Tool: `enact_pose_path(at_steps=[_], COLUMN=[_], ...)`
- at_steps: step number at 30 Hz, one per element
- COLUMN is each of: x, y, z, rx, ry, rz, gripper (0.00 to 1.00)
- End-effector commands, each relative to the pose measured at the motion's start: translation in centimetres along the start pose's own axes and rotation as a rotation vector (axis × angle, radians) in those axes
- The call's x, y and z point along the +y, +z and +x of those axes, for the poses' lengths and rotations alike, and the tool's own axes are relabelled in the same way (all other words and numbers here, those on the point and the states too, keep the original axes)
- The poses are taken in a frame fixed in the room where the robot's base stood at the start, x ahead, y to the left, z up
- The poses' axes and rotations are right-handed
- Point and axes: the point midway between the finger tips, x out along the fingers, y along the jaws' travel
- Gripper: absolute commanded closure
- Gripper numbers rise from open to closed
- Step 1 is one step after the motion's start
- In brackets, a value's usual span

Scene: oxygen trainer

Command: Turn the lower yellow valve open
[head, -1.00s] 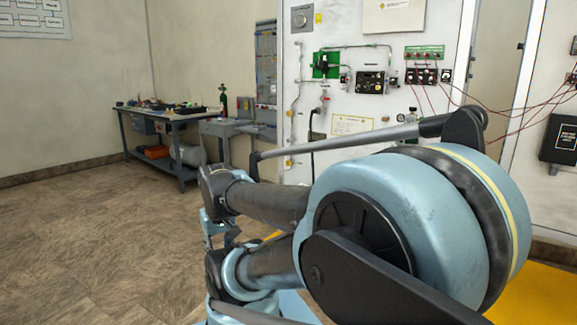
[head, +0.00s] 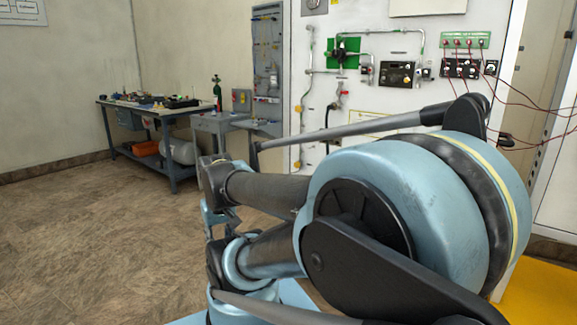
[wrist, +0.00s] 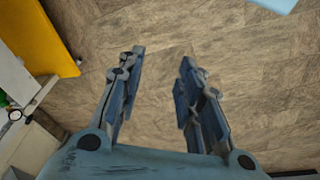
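The white trainer panel (head: 405,92) stands ahead in the head view, with a pipe down its left edge. Two small yellow parts show on that pipe, an upper one (head: 298,109) and a lower yellow valve (head: 297,165) beneath it. They are too small to tell how their handles are turned. My arm covers the panel's lower middle. My gripper (wrist: 158,72) is open and empty in the wrist view, with bare floor beyond its fingers. It is well apart from the panel.
Red wires (head: 515,97) hang at the right. The floor at left is clear.

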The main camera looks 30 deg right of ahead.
Motion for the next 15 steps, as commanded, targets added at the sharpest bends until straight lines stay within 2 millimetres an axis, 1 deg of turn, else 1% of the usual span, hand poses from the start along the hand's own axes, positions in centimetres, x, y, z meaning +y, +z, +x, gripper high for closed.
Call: enact_pose_path(at_steps=[9,11,12,15], x=[0.00,0.02,0.07,0.54], y=[0.02,0.00,0.56,-0.01], z=[0.02,0.01,-0.53,-0.88], rx=[0.000,0.000,0.011,0.019], ry=[0.000,0.001,0.003,0.019], rz=[0.000,0.001,0.003,0.024], gripper=[0.67,0.53,0.48,0.48])
